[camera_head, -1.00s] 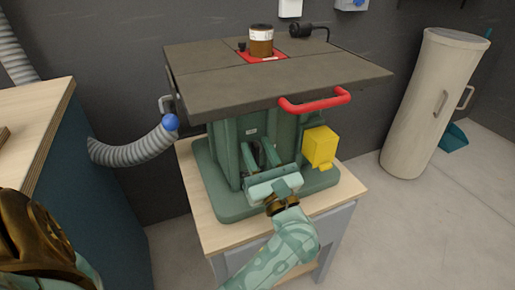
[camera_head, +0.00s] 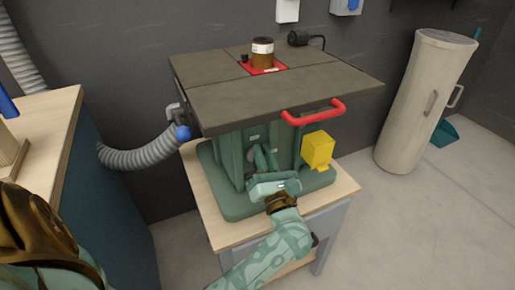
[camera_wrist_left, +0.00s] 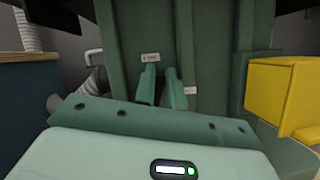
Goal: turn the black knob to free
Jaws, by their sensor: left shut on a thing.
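My left gripper (camera_head: 262,153) reaches in under the overhanging top, at the front of the green machine body (camera_head: 229,158). In the left wrist view its two fingers (camera_wrist_left: 162,78) are close together at the green front wall, between two small white labels (camera_wrist_left: 150,57) whose lettering is too small to read. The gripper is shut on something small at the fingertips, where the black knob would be. The fingers hide the knob, so its turn position cannot be told. My right gripper is not in view.
The grey machine top (camera_head: 255,101) overhangs my gripper, with a red handle (camera_head: 314,114) at its front edge. A yellow box (camera_head: 317,149) sits close to the right. A grey hose (camera_head: 140,157) with a blue ball (camera_head: 183,133) is left.

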